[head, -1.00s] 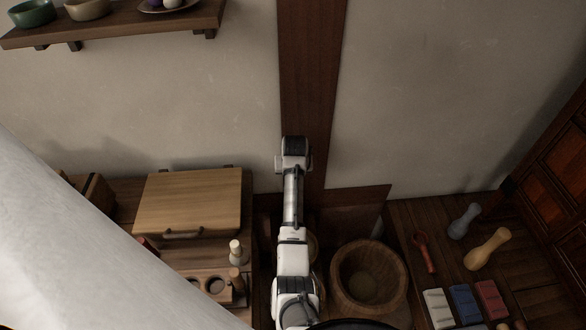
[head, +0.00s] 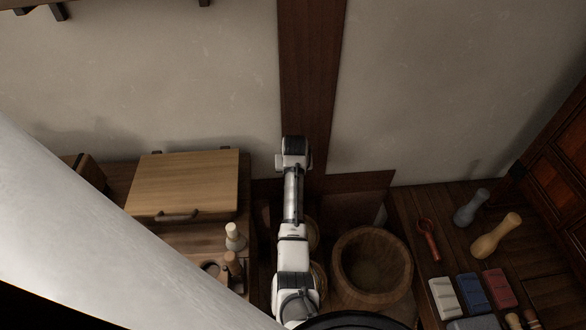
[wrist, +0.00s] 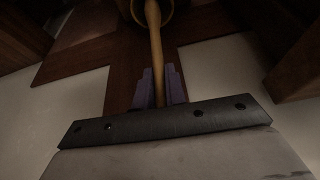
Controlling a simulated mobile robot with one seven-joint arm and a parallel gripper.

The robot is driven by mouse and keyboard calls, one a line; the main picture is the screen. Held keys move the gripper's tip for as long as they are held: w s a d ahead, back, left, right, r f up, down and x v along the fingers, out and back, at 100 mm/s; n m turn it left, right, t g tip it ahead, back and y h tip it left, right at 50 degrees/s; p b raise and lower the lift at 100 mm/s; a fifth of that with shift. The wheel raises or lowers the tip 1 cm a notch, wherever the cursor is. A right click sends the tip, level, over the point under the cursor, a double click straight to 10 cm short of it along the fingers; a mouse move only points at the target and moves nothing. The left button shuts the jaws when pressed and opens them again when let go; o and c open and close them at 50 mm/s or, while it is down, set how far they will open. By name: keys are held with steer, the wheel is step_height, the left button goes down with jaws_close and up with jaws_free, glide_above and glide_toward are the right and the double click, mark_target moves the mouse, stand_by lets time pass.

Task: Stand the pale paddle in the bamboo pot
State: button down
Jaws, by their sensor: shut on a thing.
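In the wrist view my gripper (wrist: 159,72) has its purple fingers shut on a slim pale wooden handle, which I take as the pale paddle (wrist: 155,42). It runs from between the fingers to the top edge, where its far end leaves the picture. A round tan rim with a dark inside, perhaps the bamboo pot (wrist: 170,12), shows at the top edge. The handle overlaps it; I cannot tell whether it is inside. In the head view my arm hides the gripper and the paddle. Round tan vessels stand partly hidden behind my arm there.
A large wooden tub (head: 344,262) stands right of my arm. Further right, a red ladle (head: 428,240), a grey pestle-like piece (head: 471,208), a tan one (head: 496,236) and coloured blocks (head: 472,291) lie on boards. A lidded wooden box (head: 185,182) is at left.

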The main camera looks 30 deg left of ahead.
steer(key=shift+f+b, duration=0.9)
steer(key=shift+f, duration=0.95)
steer(key=c, duration=1.4)
jaws_free()
steer(key=shift+o, duration=0.2)
steer(key=b+v, duration=0.1)
steer(key=v, duration=1.3)
